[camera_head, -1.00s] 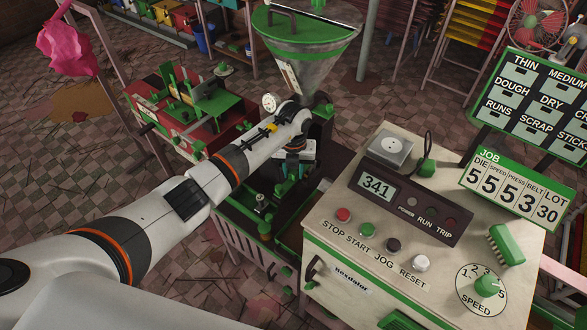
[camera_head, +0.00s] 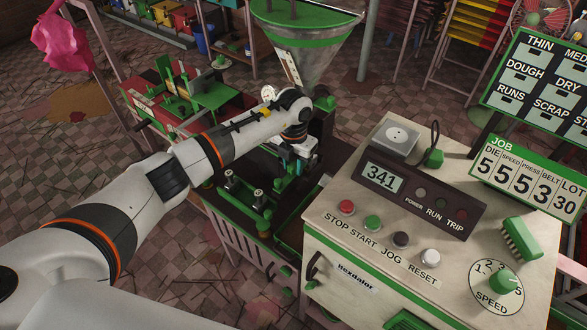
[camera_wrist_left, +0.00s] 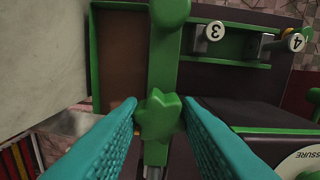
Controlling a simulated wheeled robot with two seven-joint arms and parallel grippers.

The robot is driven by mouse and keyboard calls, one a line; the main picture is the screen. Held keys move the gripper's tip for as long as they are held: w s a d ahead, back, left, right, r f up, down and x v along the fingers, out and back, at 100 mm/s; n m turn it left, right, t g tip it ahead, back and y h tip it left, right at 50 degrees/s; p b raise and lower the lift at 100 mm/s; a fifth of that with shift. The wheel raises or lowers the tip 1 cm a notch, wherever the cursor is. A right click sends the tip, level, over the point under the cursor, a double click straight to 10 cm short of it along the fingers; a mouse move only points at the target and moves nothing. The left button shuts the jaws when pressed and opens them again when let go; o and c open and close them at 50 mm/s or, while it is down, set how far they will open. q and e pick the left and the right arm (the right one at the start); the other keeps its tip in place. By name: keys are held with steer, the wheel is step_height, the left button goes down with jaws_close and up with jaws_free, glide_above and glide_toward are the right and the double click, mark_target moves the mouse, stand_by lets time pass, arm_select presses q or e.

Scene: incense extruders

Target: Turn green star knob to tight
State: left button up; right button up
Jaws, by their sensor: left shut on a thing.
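The green star knob (camera_wrist_left: 157,114) sits on a metal shaft in the middle of the left wrist view. My left gripper (camera_wrist_left: 158,118) has its two teal fingers on either side of the knob, shut on it. In the head view the left gripper (camera_head: 283,168) is at the machine below the hopper, and the knob there is hidden or too small to tell. My right gripper is not in view.
A control cabinet (camera_head: 330,225) with buttons stands right of my left arm. The hopper (camera_head: 310,55) rises behind the wrist. Numbered cylinders (camera_wrist_left: 213,31) sit on a green rack near the knob. A red bench (camera_head: 140,97) stands at left.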

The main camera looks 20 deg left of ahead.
arm_select(q)
steer(key=m+b, duration=0.9)
steer(key=shift+w+f, duration=0.1)
steer(key=m+b, duration=0.3)
steer(key=shift+m, duration=0.4)
steer(key=m+b, duration=0.3)
steer(key=m, duration=0.1)
steer(key=shift+m, duration=0.3)
steer(key=shift+r+m+b, duration=0.15)
steer(key=shift+m+b, duration=0.35)
steer(key=shift+m, duration=0.6)
steer(key=shift+r+m+b, duration=0.15)
steer(key=shift+m+b, duration=0.35)
steer(key=shift+m, duration=0.6)
steer(key=o, duration=0.9)
steer(key=shift+c, duration=0.2)
steer(key=shift+o, duration=0.6)
steer(key=shift+f, duration=0.1)
